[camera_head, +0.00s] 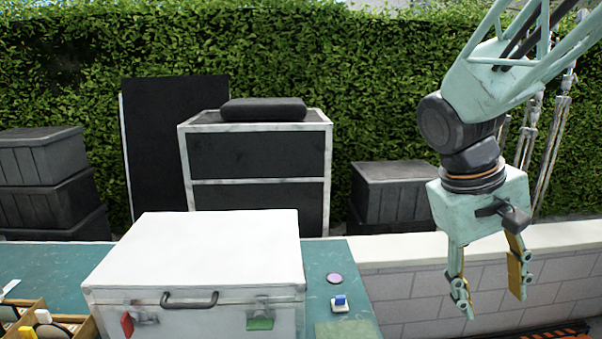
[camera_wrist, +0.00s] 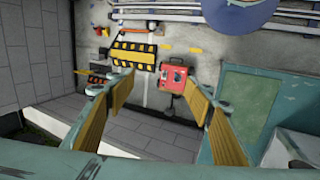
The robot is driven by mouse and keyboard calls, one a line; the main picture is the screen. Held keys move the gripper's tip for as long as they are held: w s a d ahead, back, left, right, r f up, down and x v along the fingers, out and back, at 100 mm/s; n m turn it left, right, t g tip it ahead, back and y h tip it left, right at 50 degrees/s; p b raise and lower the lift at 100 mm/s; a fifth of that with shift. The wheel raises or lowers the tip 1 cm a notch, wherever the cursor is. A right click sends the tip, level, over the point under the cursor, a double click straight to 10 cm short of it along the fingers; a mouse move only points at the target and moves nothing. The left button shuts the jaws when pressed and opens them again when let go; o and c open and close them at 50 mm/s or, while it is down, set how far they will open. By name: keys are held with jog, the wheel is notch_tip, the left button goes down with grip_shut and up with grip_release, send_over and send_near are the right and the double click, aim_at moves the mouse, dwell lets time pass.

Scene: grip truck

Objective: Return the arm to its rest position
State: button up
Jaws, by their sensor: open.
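My gripper (camera_head: 492,293) hangs at the right of the head view, pointing down. It is in front of the block wall, to the right of the green worktop and clear of it. Its two fingers are spread wide with nothing between them. In the wrist view the open fingers of my gripper (camera_wrist: 160,115) frame the floor far below. My arm reaches down to it from the upper right of the head view.
A white lidded case (camera_head: 200,250) stands on the green worktop (camera_head: 40,268). A purple disc (camera_head: 334,278) and a blue-topped switch (camera_head: 340,303) lie right of it. A wooden tray (camera_head: 85,328) is at lower left. On the floor are a red box (camera_wrist: 172,78) and a yellow-black striped block (camera_wrist: 133,55).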

jog(key=s+a+r+t+y+b, duration=0.1)
jog(key=s+a+t+y+b, duration=0.3)
jog(key=s+a, duration=0.9)
jog(key=shift+s+a+r+y+b, duration=0.2)
jog(key=shift+s+a+y+b, duration=0.15)
jog(key=shift+s, duration=1.6)
jog(key=shift+d, duration=0.1)
